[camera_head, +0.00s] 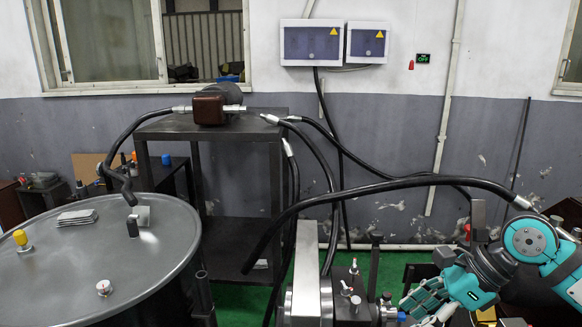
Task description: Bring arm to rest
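My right arm (530,245), teal and dark grey, comes in from the right edge and bends down toward the hydraulic fixture. My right gripper (428,299) has teal fingers that point left and down, low in the view beside the fixture's fittings. The fingers look extended, but they overlap, and I cannot tell whether they are open or shut. No held object is clear. The hydraulic fixture (308,275) has a grey metal block and several small fittings (347,287). My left gripper is not in view.
A large drum (90,262) stands at the left. A dark metal stand (235,130) carries a brown pump (209,109). A thick black hose (400,183) arches from the fixture area toward my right arm. Green floor (240,303) shows between drum and fixture.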

